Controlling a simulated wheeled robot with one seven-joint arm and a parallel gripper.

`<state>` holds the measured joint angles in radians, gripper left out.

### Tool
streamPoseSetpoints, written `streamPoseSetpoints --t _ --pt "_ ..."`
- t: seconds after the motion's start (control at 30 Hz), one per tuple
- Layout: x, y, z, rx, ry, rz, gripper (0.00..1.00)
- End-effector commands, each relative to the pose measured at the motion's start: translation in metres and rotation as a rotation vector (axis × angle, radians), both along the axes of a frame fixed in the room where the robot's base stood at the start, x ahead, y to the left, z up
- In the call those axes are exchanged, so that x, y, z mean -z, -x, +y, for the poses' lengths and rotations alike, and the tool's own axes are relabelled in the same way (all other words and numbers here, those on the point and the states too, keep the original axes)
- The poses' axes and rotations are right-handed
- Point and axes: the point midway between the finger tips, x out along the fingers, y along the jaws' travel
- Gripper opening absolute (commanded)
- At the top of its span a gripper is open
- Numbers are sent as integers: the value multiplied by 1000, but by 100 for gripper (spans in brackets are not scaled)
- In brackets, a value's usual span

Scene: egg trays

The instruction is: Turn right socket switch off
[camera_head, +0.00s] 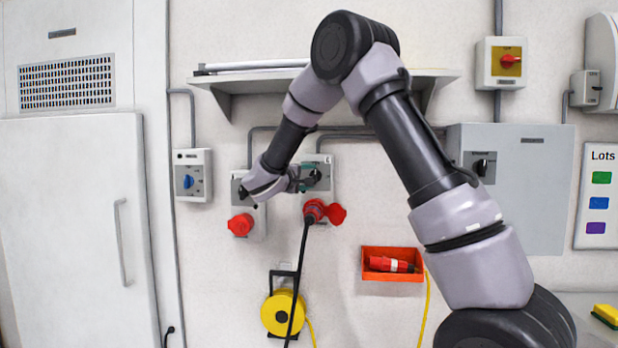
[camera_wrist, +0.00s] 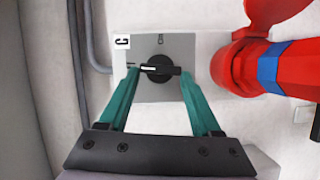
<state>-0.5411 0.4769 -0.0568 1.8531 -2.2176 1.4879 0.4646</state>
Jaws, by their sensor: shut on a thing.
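The right socket (camera_head: 325,164) is a grey box on the wall with a black rotary switch and a red outlet below. A red plug (camera_head: 314,211) with a black cable sits in that outlet, its red cover swung open. My gripper (camera_head: 304,179) is at the switch, coming from the left. In the wrist view, the green fingers of my gripper (camera_wrist: 159,75) are closed on the black switch knob (camera_wrist: 165,73), one on each side. The knob's white mark points left in that view, towards a small dark mark on the plate. The red plug also shows there (camera_wrist: 290,70).
The left socket (camera_head: 243,208) with a red cap is close beside, partly behind my wrist. A shelf (camera_head: 270,82) hangs above. A yellow cable reel (camera_head: 282,314) and an orange bin (camera_head: 385,277) are below. A grey cabinet (camera_head: 530,190) stands right.

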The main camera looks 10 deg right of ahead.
Motion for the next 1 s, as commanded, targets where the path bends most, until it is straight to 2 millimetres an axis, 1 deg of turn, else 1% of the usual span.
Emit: streamPoseSetpoints --t 0.1,0.3,0.83,0.87,0.9,0.93,1.0 --pt "2 0 0 0 53 19 9" --pt "3 0 0 0 106 37 9" --pt "4 0 0 1 125 44 9" --pt "4 0 0 1 125 44 76" --pt "4 0 0 1 124 43 92" --pt "4 0 0 1 124 43 95" --pt "3 0 0 0 124 43 95"
